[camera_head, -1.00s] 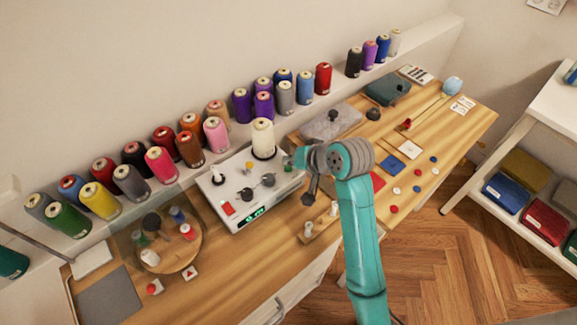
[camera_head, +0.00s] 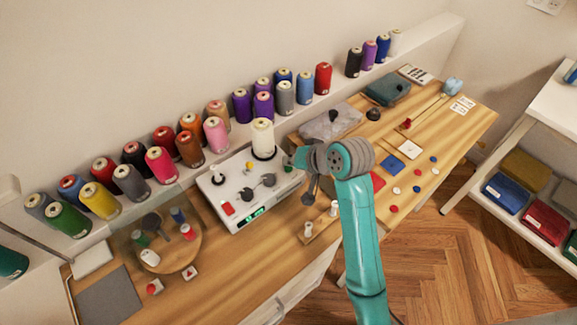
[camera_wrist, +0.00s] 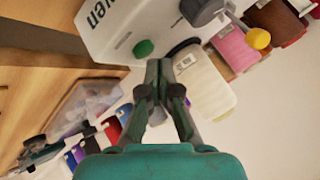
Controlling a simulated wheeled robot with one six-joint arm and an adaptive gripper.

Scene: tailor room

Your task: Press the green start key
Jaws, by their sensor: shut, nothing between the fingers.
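The green key (camera_wrist: 143,48) is a round button on top of the white winding machine (camera_wrist: 112,28) in the wrist view. My gripper (camera_wrist: 161,64) has its two fingers together with nothing between them. In that picture the fingertips appear just right of and below the green key; I cannot tell whether they touch the machine. In the head view the white machine (camera_head: 216,188) has a red key, dark knobs and a lit green display (camera_head: 252,217). My arm reaches in at its right end, and I cannot make out the green key there.
A cream cone (camera_head: 262,140) stands at the machine's back right, close beside my fingers in the wrist view (camera_wrist: 203,85). A yellow-tipped lever (camera_wrist: 258,38) sticks up nearby. Several thread cones line the back shelf. A round wooden tray (camera_head: 180,255) is to the left.

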